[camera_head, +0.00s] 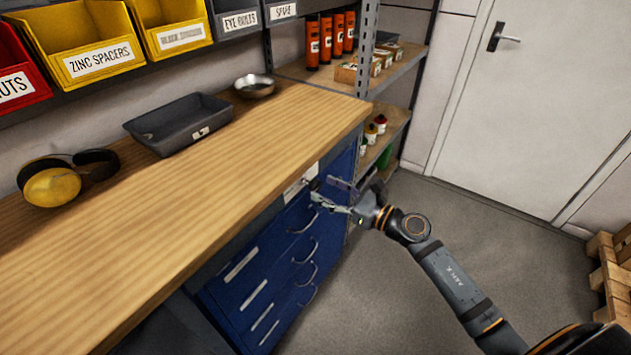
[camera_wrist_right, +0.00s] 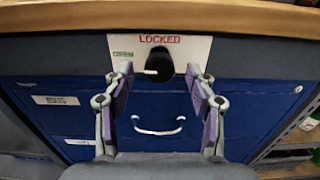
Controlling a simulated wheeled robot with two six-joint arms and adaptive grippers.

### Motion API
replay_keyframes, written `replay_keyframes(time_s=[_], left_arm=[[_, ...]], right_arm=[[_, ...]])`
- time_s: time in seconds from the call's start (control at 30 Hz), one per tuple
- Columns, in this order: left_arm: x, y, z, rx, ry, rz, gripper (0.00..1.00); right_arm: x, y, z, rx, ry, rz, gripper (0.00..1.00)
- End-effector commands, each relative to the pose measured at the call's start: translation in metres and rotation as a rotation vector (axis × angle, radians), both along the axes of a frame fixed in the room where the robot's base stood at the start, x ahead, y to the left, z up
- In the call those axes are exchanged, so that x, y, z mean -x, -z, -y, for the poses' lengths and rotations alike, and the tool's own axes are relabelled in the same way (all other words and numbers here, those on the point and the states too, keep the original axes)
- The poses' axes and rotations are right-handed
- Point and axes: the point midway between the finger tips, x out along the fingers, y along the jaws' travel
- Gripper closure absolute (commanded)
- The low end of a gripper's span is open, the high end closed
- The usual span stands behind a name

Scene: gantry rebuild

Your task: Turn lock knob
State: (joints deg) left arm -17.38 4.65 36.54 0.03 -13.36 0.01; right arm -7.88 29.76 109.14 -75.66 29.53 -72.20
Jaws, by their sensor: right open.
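The lock knob (camera_wrist_right: 159,66) is black with a pale pointer that points to the left. It sits on a white plate (camera_wrist_right: 190,50) marked "LOCKED" in red, at the top of the blue drawer cabinet (camera_head: 285,265). My right gripper (camera_head: 333,195) is open in front of the plate, near the cabinet's top. In the right wrist view its two fingers (camera_wrist_right: 160,88) stand to either side of the knob, and I cannot tell how close they are to it. In the head view the knob is hard to make out behind the gripper. My left gripper is not in view.
The wooden worktop (camera_head: 240,150) overhangs just above the plate. A drawer handle (camera_wrist_right: 158,130) shows below the knob. A grey tray (camera_head: 180,122), a metal bowl (camera_head: 254,86) and yellow ear defenders (camera_head: 55,187) lie on the worktop.

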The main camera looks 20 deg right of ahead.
Motion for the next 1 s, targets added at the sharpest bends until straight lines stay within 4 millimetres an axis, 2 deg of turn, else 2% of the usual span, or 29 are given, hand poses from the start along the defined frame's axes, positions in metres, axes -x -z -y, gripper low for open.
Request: replay_keyframes(time_s=[0.03, 0.23, 0.6, 1.0], left_arm=[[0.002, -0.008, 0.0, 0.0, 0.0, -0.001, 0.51], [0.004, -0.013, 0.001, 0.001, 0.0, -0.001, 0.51], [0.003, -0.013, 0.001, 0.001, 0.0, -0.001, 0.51], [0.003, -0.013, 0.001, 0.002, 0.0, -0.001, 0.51]], right_arm=[[-0.007, -0.006, -0.005, -0.007, 0.002, 0.001, 0.43], [-0.026, -0.002, -0.021, -0.003, 0.0, -0.001, 0.43], [-0.03, 0.001, -0.025, 0.002, -0.002, -0.002, 0.43], [-0.03, 0.001, -0.025, 0.002, -0.002, -0.001, 0.97]])
